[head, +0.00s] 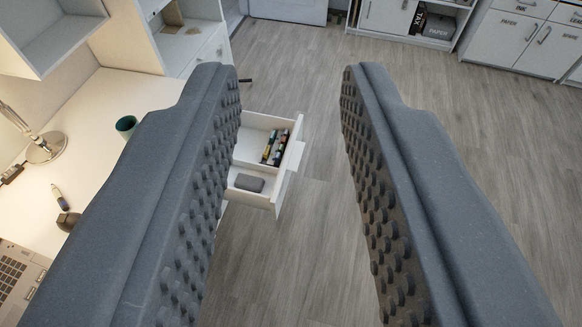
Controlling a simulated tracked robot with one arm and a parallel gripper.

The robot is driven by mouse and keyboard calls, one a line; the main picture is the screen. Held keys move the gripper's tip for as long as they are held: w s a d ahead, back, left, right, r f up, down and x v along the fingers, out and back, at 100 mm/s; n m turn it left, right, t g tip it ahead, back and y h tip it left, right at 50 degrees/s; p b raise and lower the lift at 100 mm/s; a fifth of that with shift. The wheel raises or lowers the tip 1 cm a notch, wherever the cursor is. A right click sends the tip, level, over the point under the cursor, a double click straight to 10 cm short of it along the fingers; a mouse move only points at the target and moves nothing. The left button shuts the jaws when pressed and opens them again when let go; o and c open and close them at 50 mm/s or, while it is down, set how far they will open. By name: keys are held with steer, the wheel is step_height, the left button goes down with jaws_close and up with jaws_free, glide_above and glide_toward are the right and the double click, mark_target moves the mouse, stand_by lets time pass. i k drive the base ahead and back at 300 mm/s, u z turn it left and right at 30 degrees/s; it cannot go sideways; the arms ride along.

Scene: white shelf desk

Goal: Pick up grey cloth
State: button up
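My gripper (290,75) is open and empty, its two grey studded fingers wide apart in the foreground. Between the fingers, nearer the left one, a white drawer (291,177) stands pulled out below. A small grey item (249,183) lies in the drawer's front compartment; it may be the grey cloth, but it is too small to be sure. It is well beyond the fingertips and not touched. The left part of the drawer is hidden by the left finger.
Colourful items (275,147) lie in the drawer's other compartment. The white desk (95,112) at left holds a lamp (45,148), a green cup (126,125), a pen (60,197) and a laptop (18,275). White cabinets (510,42) stand at the back. The wooden floor (300,255) is clear.

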mark_target(242, 182)
steer(key=u, duration=2.55)
steer(key=k, duration=1)
steer(key=z, duration=2.05)
steer(key=i, duration=1.05)
